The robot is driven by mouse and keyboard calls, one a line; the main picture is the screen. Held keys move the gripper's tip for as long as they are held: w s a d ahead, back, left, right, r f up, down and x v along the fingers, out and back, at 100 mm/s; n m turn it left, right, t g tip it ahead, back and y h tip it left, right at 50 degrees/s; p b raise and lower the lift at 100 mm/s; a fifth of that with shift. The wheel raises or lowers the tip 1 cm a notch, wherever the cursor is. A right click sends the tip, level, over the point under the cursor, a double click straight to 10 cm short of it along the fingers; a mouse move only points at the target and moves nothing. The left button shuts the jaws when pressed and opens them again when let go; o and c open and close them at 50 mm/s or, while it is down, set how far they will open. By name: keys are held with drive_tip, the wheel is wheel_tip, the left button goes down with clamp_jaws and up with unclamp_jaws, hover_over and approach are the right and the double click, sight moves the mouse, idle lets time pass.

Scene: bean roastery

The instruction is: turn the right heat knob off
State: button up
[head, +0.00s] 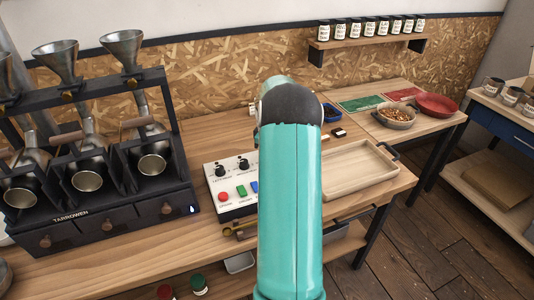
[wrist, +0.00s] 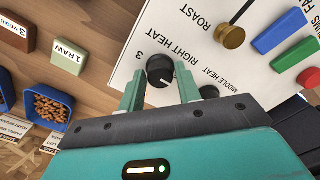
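The right heat knob (wrist: 160,70) is a round black knob on the white control panel (wrist: 200,62), beside the label RIGHT HEAT, with a "3" printed near it. A pale mark shows on its lower side; its exact setting is hard to read. My gripper (wrist: 159,78) is open, with one teal finger on each side of the knob in the wrist view. Gaps show between fingers and knob; I cannot tell how deep the fingers reach. In the head view the control panel (head: 228,186) is partly hidden by my arm, which also hides the gripper and the right heat knob.
The middle heat knob (wrist: 209,92) sits close beside my right finger. A brass roast lever knob (wrist: 230,36) and blue, green and red buttons (wrist: 294,60) are further right. The roaster (head: 110,205) stands left of the panel, a wooden tray (head: 350,190) right.

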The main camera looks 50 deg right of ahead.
drive_tip(key=o, duration=0.3)
drive_tip(key=shift+o, duration=0.2)
drive_tip(key=shift+r, duration=0.1)
wheel_tip(320, 180, up, 14)
drive_tip(key=shift+a, duration=0.1)
idle(0.6)
